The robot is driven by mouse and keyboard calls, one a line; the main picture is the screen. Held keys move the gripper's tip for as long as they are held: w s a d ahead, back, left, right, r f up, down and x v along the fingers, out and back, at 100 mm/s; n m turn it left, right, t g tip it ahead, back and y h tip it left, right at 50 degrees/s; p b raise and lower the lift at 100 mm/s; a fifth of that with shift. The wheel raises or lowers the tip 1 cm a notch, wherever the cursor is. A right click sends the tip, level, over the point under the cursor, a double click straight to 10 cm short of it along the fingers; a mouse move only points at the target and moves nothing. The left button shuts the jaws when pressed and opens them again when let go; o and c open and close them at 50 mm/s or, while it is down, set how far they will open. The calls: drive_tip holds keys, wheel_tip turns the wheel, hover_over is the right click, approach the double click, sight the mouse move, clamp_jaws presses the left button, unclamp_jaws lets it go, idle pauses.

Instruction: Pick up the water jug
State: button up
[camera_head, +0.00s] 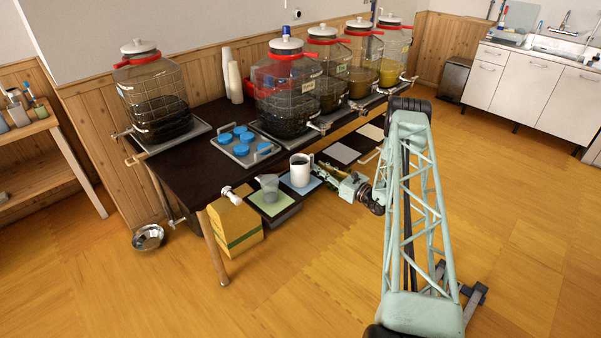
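I cannot tell from looks alone which one is the water jug. My gripper (327,174) is low beside the white jug, just right of its handle. Its fingers are small and partly lost against the dark table, so I cannot tell whether they touch the handle or how far apart they are.
Large tapped jars (287,90) with red collars line the back of the dark table (190,172). A yellow box (236,225) stands at the front left, a metal bowl (148,237) on the floor. The floor in front is clear.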

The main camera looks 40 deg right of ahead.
sight(312, 167)
idle(0.3)
drive_tip(key=shift+w+a+b, duration=0.25)
drive_tip(key=shift+w+b, duration=0.05)
drive_tip(key=shift+w, duration=0.6)
drive_tip(key=shift+w+a+b, duration=0.15)
drive_tip(key=shift+w+b, duration=0.05)
drive_tip(key=shift+w, duration=0.65)
drive_tip(key=shift+w+a+b, duration=0.1)
drive_tip(key=shift+w+b, duration=0.05)
drive_tip(key=shift+w, duration=0.7)
drive_tip(key=shift+c, duration=0.4)
clamp_jaws()
drive_tip(key=shift+r, duration=0.25)
